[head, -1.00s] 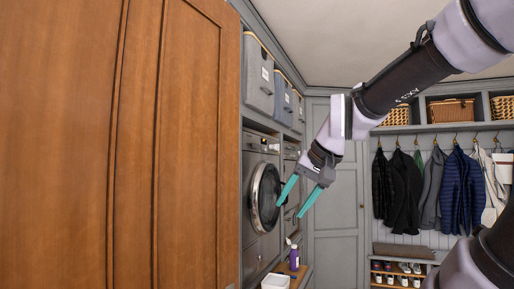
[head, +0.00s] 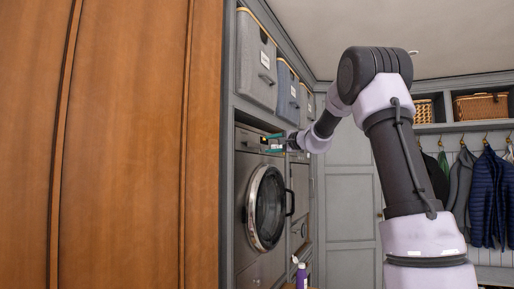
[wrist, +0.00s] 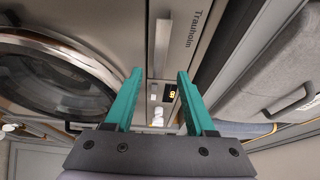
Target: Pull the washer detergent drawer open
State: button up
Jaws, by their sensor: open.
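The grey washer (head: 247,190) stands in the cabinet wall, with its round glass door (head: 266,208) shut. In the wrist view its top panel is seen turned sideways, with the name Trauholm on it. A pale bar handle (wrist: 162,47), seemingly that of the detergent drawer, lies on this panel. The drawer looks flush. My gripper (head: 267,144) is at the washer's upper front, teal fingers apart and empty. In the wrist view, my gripper (wrist: 155,73) has the handle between and beyond its fingertips; contact cannot be told.
A lit display (wrist: 171,93) and a white knob (wrist: 157,116) show between the fingers. Grey fabric bins (head: 257,62) sit on the shelf above the washer. A tall wooden door panel (head: 120,150) fills the left. A purple bottle (head: 301,276) stands below.

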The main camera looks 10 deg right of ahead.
aim_at(255, 146)
jog(key=x, duration=0.8)
jog(key=shift+w+a, duration=0.2)
jog(key=shift+a, duration=0.1)
jog(key=c, duration=0.9)
jog(key=shift+f, duration=0.1)
grip_shut()
